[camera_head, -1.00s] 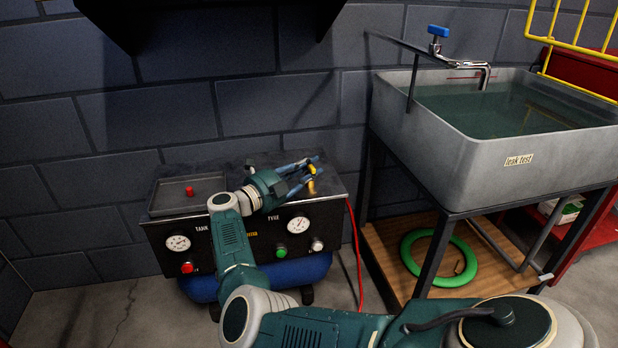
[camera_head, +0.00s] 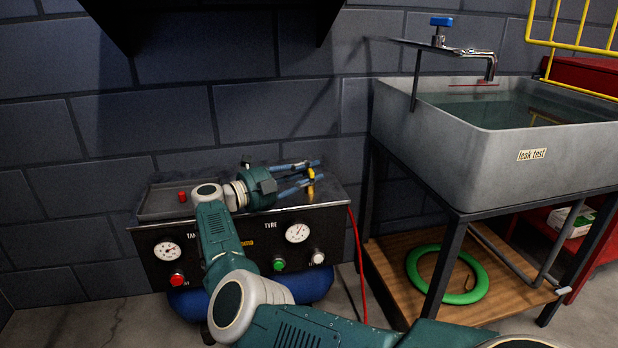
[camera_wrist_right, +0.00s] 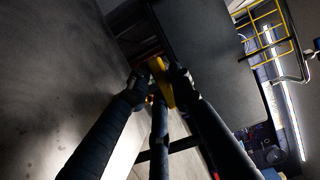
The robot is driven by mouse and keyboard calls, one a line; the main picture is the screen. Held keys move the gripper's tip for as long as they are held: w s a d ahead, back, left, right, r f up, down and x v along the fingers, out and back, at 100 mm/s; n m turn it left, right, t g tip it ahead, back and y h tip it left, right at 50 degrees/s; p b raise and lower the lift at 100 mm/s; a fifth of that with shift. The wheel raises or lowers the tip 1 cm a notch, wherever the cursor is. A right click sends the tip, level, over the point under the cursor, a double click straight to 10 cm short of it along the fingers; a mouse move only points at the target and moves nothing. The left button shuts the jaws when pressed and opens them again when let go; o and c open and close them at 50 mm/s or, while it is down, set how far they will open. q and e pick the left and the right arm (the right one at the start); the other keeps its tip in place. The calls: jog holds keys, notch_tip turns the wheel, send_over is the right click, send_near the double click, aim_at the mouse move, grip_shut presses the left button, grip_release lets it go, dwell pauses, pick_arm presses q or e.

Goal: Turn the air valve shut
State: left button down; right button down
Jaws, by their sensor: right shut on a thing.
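The yellow air valve handle (camera_head: 311,182) stands at the right end of the black compressor's top. The valve's base is mostly hidden. My left gripper does not show in any view.
The compressor panel (camera_head: 215,250) carries gauges and red, green and white buttons. A red knob (camera_head: 182,196) sits on its top tray. A red hose (camera_head: 357,255) hangs at its right. The water-filled sink (camera_head: 480,145) stands to the right, with a green ring (camera_head: 446,285) on the shelf below.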

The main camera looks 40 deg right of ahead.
jog(key=shift+s+d+r, duration=0.1)
jog(key=shift+s+d, duration=0.05)
jog(key=shift+s, duration=0.1)
jog(key=c, duration=1.5)
grip_release()
jog(key=shift+d, duration=0.1)
jog(key=shift+w+a, duration=0.1)
jog(key=shift+a, duration=0.3)
jog(key=a, duration=0.4)
jog(key=w+a, duration=0.1)
jog(key=a, duration=0.1)
jog(key=shift+a, duration=0.4)
jog(key=shift+s, duration=0.1)
